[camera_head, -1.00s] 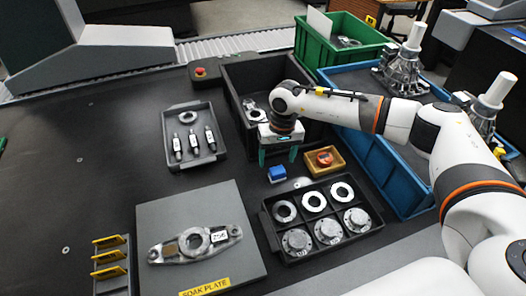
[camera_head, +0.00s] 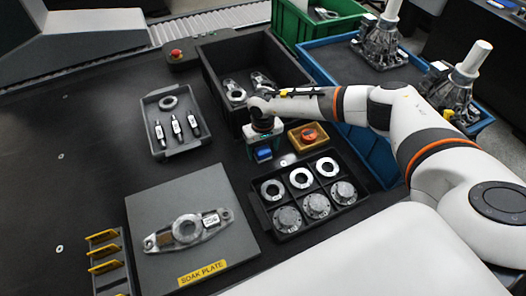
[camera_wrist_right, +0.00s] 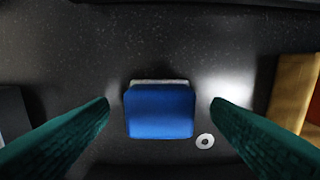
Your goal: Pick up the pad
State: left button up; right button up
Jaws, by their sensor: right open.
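The pad is a small blue block (camera_wrist_right: 160,111) with a pale edge, lying on the dark table. In the right wrist view it sits centred between the two green fingers of my right gripper (camera_wrist_right: 160,118), with a gap on each side. The gripper is open and not touching it. In the head view the blue pad (camera_head: 263,154) shows just below my right gripper (camera_head: 263,150), which points down and partly hides it. My left gripper is not in view.
A yellow-brown box (camera_head: 308,136) with an orange item stands close on the right. A black compartment tray (camera_head: 262,214) with rings and flanges lies in front. A deep black bin (camera_head: 219,96) is behind. A grey tray (camera_head: 158,147) lies left, the soak plate (camera_head: 150,205) front left.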

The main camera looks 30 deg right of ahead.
aim_at(263, 150)
jog(key=shift+f, duration=0.85)
jog(key=c, duration=1.1)
jog(key=shift+r, duration=0.1)
notch_tip(263, 150, up, 10)
jog(key=shift+f+b, duration=0.1)
jog(key=shift+b, duration=0.5)
jog(key=o, duration=0.3)
jog(key=shift+c, duration=0.9)
